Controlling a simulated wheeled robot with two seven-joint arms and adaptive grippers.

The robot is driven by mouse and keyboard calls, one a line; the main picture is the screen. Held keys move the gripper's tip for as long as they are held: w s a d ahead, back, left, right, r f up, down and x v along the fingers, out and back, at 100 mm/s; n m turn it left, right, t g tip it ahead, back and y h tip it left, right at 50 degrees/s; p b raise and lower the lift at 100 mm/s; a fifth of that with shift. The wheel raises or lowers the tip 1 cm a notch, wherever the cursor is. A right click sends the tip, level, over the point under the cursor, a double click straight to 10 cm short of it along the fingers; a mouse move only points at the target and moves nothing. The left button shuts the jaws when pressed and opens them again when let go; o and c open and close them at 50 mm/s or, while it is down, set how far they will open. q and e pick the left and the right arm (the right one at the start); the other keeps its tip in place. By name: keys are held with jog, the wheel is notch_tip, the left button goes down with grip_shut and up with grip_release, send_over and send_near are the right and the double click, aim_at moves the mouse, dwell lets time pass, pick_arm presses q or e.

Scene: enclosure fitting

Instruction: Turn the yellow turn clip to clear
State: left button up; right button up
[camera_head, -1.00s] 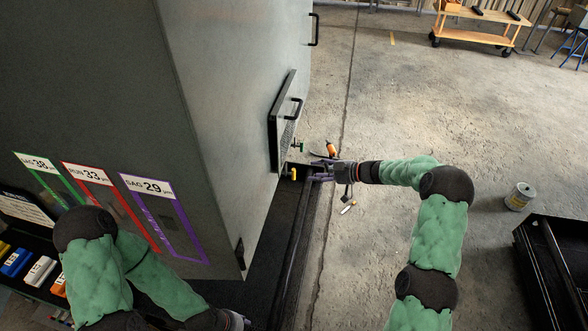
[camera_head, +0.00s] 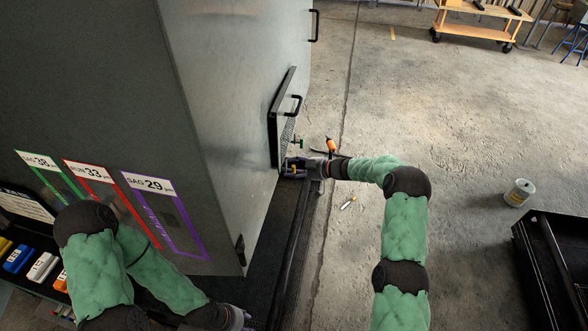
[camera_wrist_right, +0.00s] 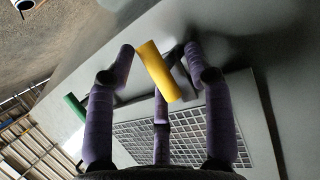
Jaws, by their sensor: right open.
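The yellow turn clip (camera_wrist_right: 158,72) is a short rounded bar. In the wrist view it lies slanted between the purple fingers of my right gripper (camera_wrist_right: 160,58), in front of the panel. My right gripper (camera_head: 298,168) is open, with fingers on both sides of the clip and one below; contact is not clear. In the head view the gripper largely hides the clip at the panel's lower edge. A green clip (camera_head: 297,141) sits higher on the panel and also shows in the wrist view (camera_wrist_right: 74,106). My left gripper (camera_head: 236,318) is at the bottom edge, its fingers unclear.
The grey cabinet (camera_head: 215,110) carries the panel with a black handle (camera_head: 296,104). An orange-handled tool (camera_head: 331,145) and a small item (camera_head: 348,203) lie on the floor. A can (camera_head: 519,193) and black crate (camera_head: 545,262) stand right. Floor between is clear.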

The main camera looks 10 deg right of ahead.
grip_shut()
jog(key=shift+n+t+b, duration=0.4)
jog(key=shift+t+b, duration=0.1)
jog(key=shift+b, duration=0.7)
jog(key=n+t+b, duration=0.2)
jog(key=n+b, duration=0.2)
jog(key=b, duration=0.7)
jog(key=n+t+y+b, duration=0.1)
jog(key=n+b, duration=0.3)
jog(key=b, duration=0.7)
jog(key=s+n+t+y+b, duration=0.1)
jog(key=n+t+b, duration=0.2)
jog(key=b, duration=0.8)
jog(key=shift+a+f+n, duration=0.1)
jog(key=shift+f+n, duration=0.05)
jog(key=shift+n, duration=0.65)
jog(key=shift+n+y+b, duration=0.3)
jog(key=shift+n+b, duration=0.3)
jog(key=shift+b, duration=0.45)
jog(key=shift+r+b, duration=0.2)
jog(key=shift+b, duration=0.1)
